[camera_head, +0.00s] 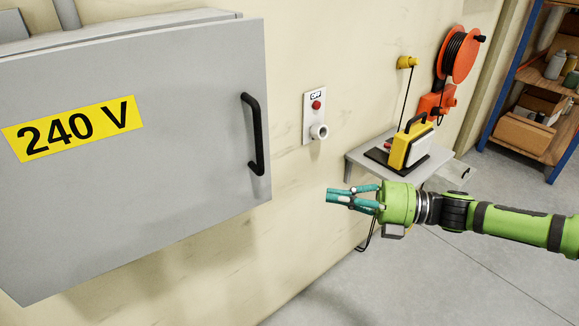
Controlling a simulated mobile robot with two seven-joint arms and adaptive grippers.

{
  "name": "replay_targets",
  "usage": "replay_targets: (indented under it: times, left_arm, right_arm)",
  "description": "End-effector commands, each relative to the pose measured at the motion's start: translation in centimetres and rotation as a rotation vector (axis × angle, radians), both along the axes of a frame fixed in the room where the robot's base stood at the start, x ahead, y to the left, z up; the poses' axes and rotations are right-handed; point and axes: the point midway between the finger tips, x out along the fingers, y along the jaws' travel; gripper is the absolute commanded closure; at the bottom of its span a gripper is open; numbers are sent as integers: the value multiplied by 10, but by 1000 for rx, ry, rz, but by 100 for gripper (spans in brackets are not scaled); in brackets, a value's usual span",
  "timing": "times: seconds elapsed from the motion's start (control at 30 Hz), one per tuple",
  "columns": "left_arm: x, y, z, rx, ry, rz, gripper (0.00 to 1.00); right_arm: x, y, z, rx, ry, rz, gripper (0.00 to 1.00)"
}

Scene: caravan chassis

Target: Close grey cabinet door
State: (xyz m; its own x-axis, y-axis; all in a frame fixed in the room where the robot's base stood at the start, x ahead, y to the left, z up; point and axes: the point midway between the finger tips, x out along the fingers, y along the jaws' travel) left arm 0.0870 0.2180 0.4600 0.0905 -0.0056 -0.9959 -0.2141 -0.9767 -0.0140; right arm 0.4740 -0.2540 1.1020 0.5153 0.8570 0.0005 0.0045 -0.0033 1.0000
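The grey cabinet door (190,160) fills the left of the head view, with a yellow "240 V" label (73,129) and a black vertical handle (254,134) near its right edge. The cabinet body (130,27) shows as a strip above the door. I cannot tell how wide any gap between door and body is. My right gripper (328,195) is to the right of and lower than the handle, apart from the door, pointing left. My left gripper is not in view.
A small shelf (370,160) holds a yellow lamp (410,145). An orange cable reel (460,55) hangs above. Shelving (530,130) stands far right. Floor below is clear.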

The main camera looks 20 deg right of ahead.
Motion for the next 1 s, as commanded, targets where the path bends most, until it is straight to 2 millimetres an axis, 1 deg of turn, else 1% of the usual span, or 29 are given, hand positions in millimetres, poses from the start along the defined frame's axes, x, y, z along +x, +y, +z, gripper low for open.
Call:
replay_targets:
  times: [0.03,0.17,0.2,0.47,0.6,0.7,0.83,1.0]
  left_arm:
    - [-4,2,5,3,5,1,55]
    - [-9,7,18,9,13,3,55]
    - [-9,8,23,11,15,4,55]
    - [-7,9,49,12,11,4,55]
    - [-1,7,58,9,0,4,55]
    - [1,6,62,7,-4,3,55]
    - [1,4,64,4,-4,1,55]
    - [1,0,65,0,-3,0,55]
  right_arm:
    - [3,6,4,3,-2,4,100]
    - [15,26,7,5,-3,5,100]
    - [19,33,7,5,-3,6,100]
    - [49,82,7,3,-3,5,100]
    - [69,87,5,-2,-5,1,100]
    - [78,89,3,-1,-3,1,100]
    - [86,90,2,-1,-3,1,100]
    - [88,90,1,-2,-3,1,100]
